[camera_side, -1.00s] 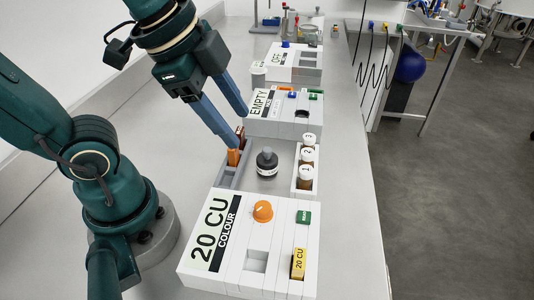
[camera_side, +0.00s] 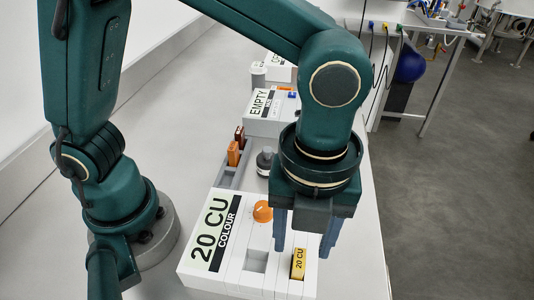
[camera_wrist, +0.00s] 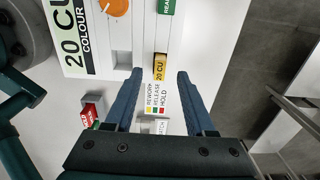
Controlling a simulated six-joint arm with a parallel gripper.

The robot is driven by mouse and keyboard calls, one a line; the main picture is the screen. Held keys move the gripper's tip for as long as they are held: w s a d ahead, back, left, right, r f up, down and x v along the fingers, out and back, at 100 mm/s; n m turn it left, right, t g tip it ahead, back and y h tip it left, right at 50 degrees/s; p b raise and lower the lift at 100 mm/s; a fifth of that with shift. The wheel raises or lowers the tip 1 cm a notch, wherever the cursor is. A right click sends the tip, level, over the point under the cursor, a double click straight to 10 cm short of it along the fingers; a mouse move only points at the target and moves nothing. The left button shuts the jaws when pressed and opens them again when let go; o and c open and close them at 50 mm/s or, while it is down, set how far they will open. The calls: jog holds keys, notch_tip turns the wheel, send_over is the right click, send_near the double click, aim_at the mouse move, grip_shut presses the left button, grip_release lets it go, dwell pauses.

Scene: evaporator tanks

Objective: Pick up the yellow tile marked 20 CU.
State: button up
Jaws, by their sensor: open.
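The yellow tile marked 20 CU (camera_side: 298,263) stands in a slot at the front right of the white box labelled 20 CU COLOUR (camera_side: 200,262). The tile also shows in the wrist view (camera_wrist: 160,67), between and beyond my fingertips. My gripper (camera_side: 305,252) points down over that end of the box, with its blue fingers apart and empty. In the wrist view my gripper (camera_wrist: 160,75) has the tile lying roughly midway between its two fingers. I cannot tell the exact height of the fingertips above the tile.
An orange knob (camera_side: 263,211) and an empty square recess (camera_side: 255,262) are on the same box. Orange and dark red tiles (camera_side: 234,153) stand in a grey rack behind, beside a dark bottle (camera_side: 265,160). The wrist view shows a REWORK, RELEASE, HOLD label (camera_wrist: 156,98).

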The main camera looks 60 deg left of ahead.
aim_at(298, 268)
jog(key=shift+f, duration=1.4)
grip_shut()
jog(key=shift+r, duration=0.15)
